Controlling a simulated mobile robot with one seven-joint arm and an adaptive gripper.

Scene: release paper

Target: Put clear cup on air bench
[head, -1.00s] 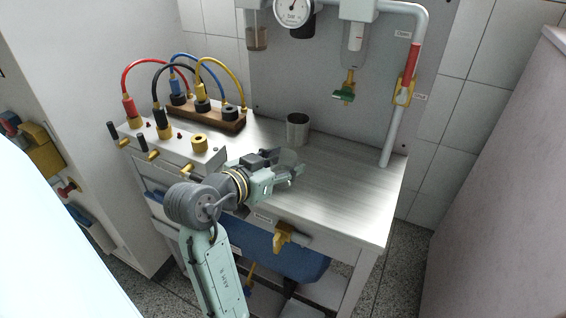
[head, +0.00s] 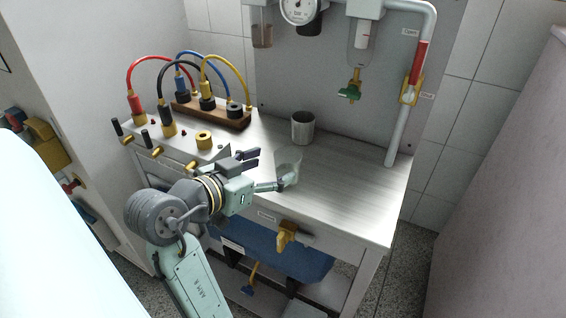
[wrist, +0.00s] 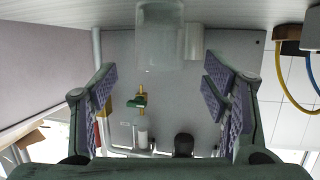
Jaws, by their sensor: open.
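The clear cup (head: 289,163) stands upright on the metal top of the air bench (head: 345,190), near its front edge. It also shows upside down in the wrist view (wrist: 160,45), beyond the fingertips. My gripper (head: 268,170) is open at bench-top height, just left of the cup. One finger points toward the cup's far-left side and the other reaches its near side low down. In the wrist view the spread purple-padded fingers (wrist: 158,88) have nothing between them. I cannot tell whether the near fingertip touches the cup.
A grey metal cup (head: 303,128) stands behind the clear cup. A terminal block with coloured cables (head: 215,112) is at the back left. A pipe with a red and yellow valve (head: 411,88) rises at the right. The bench top's right side is clear.

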